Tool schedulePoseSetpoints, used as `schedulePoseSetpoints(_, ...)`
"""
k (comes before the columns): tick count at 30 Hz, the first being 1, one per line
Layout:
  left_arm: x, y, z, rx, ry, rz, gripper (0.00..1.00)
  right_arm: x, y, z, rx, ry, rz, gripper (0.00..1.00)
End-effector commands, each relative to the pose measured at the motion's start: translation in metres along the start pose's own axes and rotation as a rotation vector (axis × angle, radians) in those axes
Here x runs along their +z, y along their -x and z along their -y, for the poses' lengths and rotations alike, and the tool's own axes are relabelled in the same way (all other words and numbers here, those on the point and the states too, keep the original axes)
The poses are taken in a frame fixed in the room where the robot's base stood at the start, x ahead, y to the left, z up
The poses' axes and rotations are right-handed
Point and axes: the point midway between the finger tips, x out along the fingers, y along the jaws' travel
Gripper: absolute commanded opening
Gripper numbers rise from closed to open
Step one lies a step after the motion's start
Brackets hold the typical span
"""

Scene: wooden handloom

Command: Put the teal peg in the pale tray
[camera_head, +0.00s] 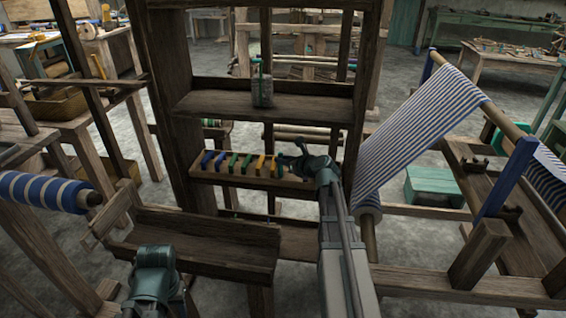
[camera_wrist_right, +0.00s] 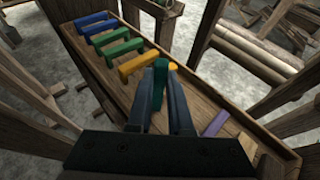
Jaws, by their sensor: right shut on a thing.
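My right gripper (camera_head: 297,164) is over the right part of a long, light-brown wooden tray (camera_head: 212,173) that holds a row of coloured pegs. In the right wrist view the gripper (camera_wrist_right: 162,80) is shut on a dark teal-green peg (camera_wrist_right: 161,72), upright between the fingers. I cannot tell whether its lower end touches the tray (camera_wrist_right: 109,94), as the fingers hide it. A yellow peg tip (camera_wrist_right: 173,66) shows just beside it. My left gripper (camera_head: 155,280) is low at the left, and its fingers are not clearly seen.
Blue (camera_wrist_right: 92,21), green (camera_wrist_right: 123,47) and yellow (camera_wrist_right: 132,65) pegs stand in the tray. A purple piece (camera_wrist_right: 215,123) lies toward its near right end. Dark loom posts (camera_head: 165,90) and a shelf (camera_head: 215,103) surround it. Striped cloth (camera_head: 415,125) slopes at the right.

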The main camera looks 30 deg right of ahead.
Motion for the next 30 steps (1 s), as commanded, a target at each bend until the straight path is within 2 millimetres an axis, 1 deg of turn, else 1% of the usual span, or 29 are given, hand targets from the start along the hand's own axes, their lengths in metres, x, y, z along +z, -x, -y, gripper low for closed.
schedulePoseSetpoints(5, 0.0, -0.004, 0.0, 0.0, 0.0, 0.0, 0.5, -0.004, -0.002, 0.0, 0.0, 0.0, 0.0, 0.0)
schedulePoseSetpoints(6, 0.0, -0.003, 0.0, 0.0, 0.0, 0.0, 0.5, -0.003, -0.001, 0.0, 0.0, 0.0, 0.0, 0.24)
schedulePoseSetpoints(10, 0.0, -0.003, 0.0, 0.0, 0.0, 0.0, 0.5, -0.003, -0.001, 0.0, 0.0, 0.0, 0.0, 0.47)
schedulePoseSetpoints(11, 0.0, -0.003, 0.0, 0.0, 0.0, 0.0, 0.5, -0.003, -0.001, 0.0, 0.0, 0.0, 0.0, 0.48)
schedulePoseSetpoints(18, 0.0, -0.002, 0.0, 0.0, 0.0, 0.0, 0.5, -0.002, -0.001, 0.0, 0.0, 0.0, 0.0, 0.48)
schedulePoseSetpoints(21, 0.0, 0.002, 0.0, 0.0, 0.0, 0.0, 0.5, 0.002, 0.001, 0.0, 0.0, 0.0, 0.0, 0.48)
schedulePoseSetpoints(23, 0.0, 0.005, 0.001, 0.0, 0.0, 0.0, 0.5, 0.002, 0.009, -0.001, -0.001, 0.0, 0.0, 0.48)
schedulePoseSetpoints(26, 0.001, 0.013, 0.001, 0.0, 0.0, 0.0, 0.5, 0.003, 0.028, -0.002, -0.001, 0.0, -0.001, 0.48)
schedulePoseSetpoints(30, 0.002, 0.025, 0.002, 0.0, 0.0, 0.0, 0.5, 0.003, 0.059, -0.002, -0.002, -0.001, 0.0, 0.48)
